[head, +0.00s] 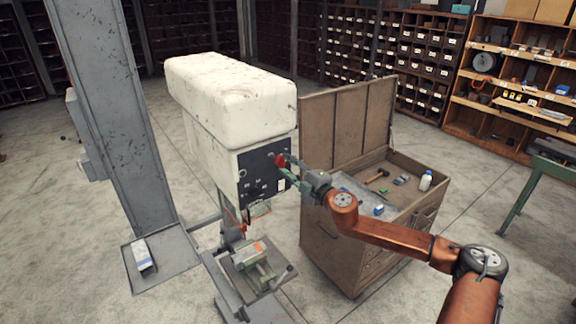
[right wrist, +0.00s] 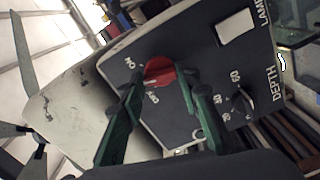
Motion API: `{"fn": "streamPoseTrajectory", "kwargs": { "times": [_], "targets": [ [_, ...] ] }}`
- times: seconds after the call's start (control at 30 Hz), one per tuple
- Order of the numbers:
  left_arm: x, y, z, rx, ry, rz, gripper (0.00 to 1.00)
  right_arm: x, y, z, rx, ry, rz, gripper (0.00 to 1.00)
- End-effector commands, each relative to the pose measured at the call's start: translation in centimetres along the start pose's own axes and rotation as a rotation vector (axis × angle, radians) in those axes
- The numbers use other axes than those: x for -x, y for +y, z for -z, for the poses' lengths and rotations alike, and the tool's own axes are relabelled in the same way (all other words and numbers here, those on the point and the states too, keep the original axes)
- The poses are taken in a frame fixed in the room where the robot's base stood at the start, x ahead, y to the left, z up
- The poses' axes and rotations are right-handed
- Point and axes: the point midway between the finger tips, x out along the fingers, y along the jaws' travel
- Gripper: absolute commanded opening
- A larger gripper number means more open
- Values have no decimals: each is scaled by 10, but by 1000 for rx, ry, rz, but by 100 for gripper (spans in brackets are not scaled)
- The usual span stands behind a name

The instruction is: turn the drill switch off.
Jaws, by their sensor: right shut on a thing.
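The drill (head: 230,95) is a tall machine with a worn white head and a dark control panel (head: 262,178) on its front. The red switch knob (right wrist: 159,71) sits on that panel, with on/off lettering beside it in the right wrist view. It also shows as a small red spot in the head view (head: 280,160). My right gripper (right wrist: 157,82) has its green fingers on either side of the red knob and is shut on it. The fingers partly cover the knob's sides. My left gripper is not in view.
A black depth knob (right wrist: 241,100) and a pale lamp switch (right wrist: 236,27) are beside the red knob. A vise (head: 256,268) sits below the drill head. An open wooden tool chest (head: 330,235) stands close behind my right arm. A grey column (head: 115,100) rises at left.

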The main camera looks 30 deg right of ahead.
Motion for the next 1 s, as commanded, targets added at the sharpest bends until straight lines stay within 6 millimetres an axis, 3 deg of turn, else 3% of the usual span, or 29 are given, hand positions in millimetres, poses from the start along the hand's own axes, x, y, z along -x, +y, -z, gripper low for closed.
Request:
{"fn": "streamPoseTrajectory", "kwargs": {
  "times": [1.0],
  "targets": [
    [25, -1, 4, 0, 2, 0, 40, 0, -1, 0, 907, 2, 2, 6]
  ]
}}
